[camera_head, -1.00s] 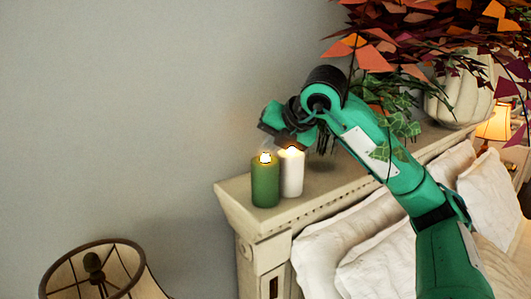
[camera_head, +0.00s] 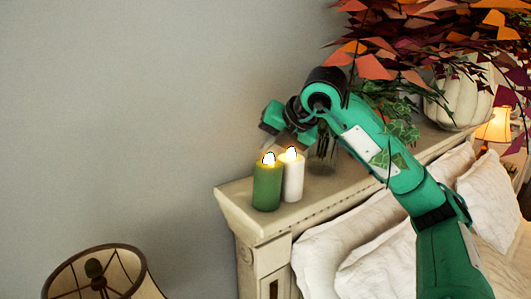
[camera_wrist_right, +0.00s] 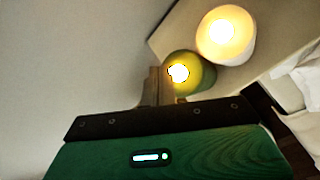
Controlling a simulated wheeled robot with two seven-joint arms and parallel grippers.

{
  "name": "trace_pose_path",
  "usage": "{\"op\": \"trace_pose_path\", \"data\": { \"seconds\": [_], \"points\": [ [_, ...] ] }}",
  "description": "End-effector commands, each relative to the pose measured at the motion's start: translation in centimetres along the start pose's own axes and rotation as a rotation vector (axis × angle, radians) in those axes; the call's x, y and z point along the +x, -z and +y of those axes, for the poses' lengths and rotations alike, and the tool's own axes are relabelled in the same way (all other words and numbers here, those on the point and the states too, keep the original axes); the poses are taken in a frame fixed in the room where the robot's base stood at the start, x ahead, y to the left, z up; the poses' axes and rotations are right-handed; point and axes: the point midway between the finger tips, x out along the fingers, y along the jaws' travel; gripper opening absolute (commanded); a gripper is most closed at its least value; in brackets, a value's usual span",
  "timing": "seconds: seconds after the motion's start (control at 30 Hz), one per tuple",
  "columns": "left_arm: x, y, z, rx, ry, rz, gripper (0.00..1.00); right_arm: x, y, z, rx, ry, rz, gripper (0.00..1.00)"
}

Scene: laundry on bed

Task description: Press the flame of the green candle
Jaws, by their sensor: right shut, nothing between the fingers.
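The green candle (camera_head: 267,187) stands upright at the left end of the headboard ledge, its flame (camera_head: 269,159) lit. It also shows in the right wrist view (camera_wrist_right: 203,76), with its flame (camera_wrist_right: 179,73) bright. A lit white candle (camera_head: 293,179) stands close beside it on the right. My right gripper (camera_head: 271,127) is shut and empty, a little above and behind the candles. In the right wrist view its fingers (camera_wrist_right: 152,88) are just left of the green candle's flame; whether they touch the candle is unclear. My left gripper is out of view.
The headboard ledge (camera_head: 235,197) carries the candles and, farther right, a white pumpkin vase (camera_head: 462,100) with autumn leaves. Pillows (camera_head: 325,250) lie below the ledge. A lampshade (camera_head: 135,270) is at lower left. The wall (camera_head: 130,110) is close behind.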

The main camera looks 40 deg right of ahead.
Motion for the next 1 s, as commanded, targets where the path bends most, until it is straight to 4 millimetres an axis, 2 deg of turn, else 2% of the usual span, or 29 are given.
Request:
{"op": "trace_pose_path", "data": {
  "seconds": [0.03, 0.43, 1.0],
  "points": [
    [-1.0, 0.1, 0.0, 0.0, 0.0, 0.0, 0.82, -0.7, -0.5, 0.5, 0.0, -0.001, -0.001, 0.0],
    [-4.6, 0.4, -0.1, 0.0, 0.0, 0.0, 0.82, -3.6, -2.6, 2.6, 0.0, -0.003, -0.002, 0.0],
    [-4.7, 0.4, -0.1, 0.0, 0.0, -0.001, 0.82, -3.7, -2.7, 2.7, 0.0, -0.003, -0.002, 0.0]
  ]
}}
